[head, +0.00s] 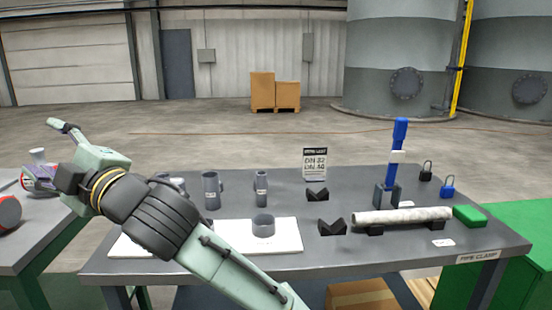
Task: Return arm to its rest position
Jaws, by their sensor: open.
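My arm reaches from the bottom centre up to the left, across the front left of the grey table (350,252). My gripper (62,130) is at the arm's far end, at the upper left, raised in front of the gap between the two tables. It is open, with nothing seen in it. One slim finger with a dark tip points up and left; the other cannot be made out clearly. The gripper is well apart from the parts on the grey table. My forearm hides part of the white sheet (286,236).
The sheet bears a grey ring (263,226). A pale pipe (402,217), blue clamp (398,150) and padlocks (447,187) are at right. Another table (40,240) is at left.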

